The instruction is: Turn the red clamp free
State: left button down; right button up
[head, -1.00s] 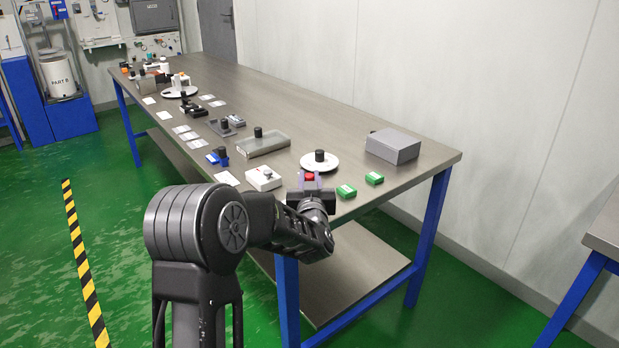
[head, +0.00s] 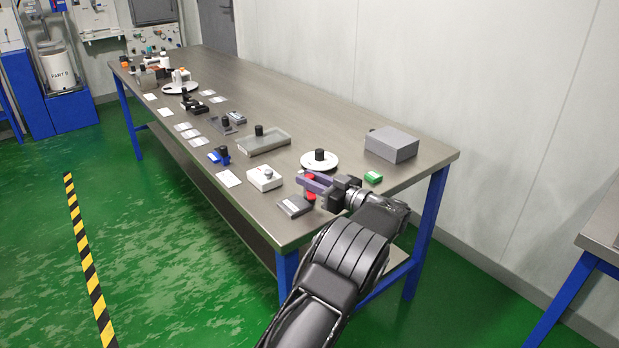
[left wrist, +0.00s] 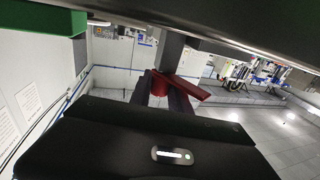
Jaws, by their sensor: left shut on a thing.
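The red clamp (head: 310,191) shows at the near end of the long bench, between the purple fingers of my left gripper (head: 312,182). It stands beside a small dark grey block (head: 294,206). My left gripper comes in level from the right and is shut on the clamp. In the left wrist view, the red clamp (left wrist: 163,84) has a round part and a red lever (left wrist: 191,88) pointing right, by a dark grey post (left wrist: 170,52). The fingers partly hide the clamp, and I cannot tell how loose it is. My right gripper is not in view.
A white box with a knob (head: 264,179), a white disc with a black knob (head: 319,161) and a grey box (head: 391,145) stand nearby. A green block (head: 373,177) lies just behind my wrist. More fixtures and cards line the bench (head: 300,110) further back.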

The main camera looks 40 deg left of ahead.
pick_arm(q)
jog(key=shift+n+g+p, duration=0.3)
jog(key=shift+n+g, duration=0.5)
jog(key=shift+g, duration=0.5)
jog(key=c, duration=1.2)
grip_release()
jog(key=shift+w+d+b, duration=0.25)
jog(key=shift+d, duration=1.7)
jog(key=shift+w+d+b, duration=0.2)
jog(key=shift+d, duration=1.7)
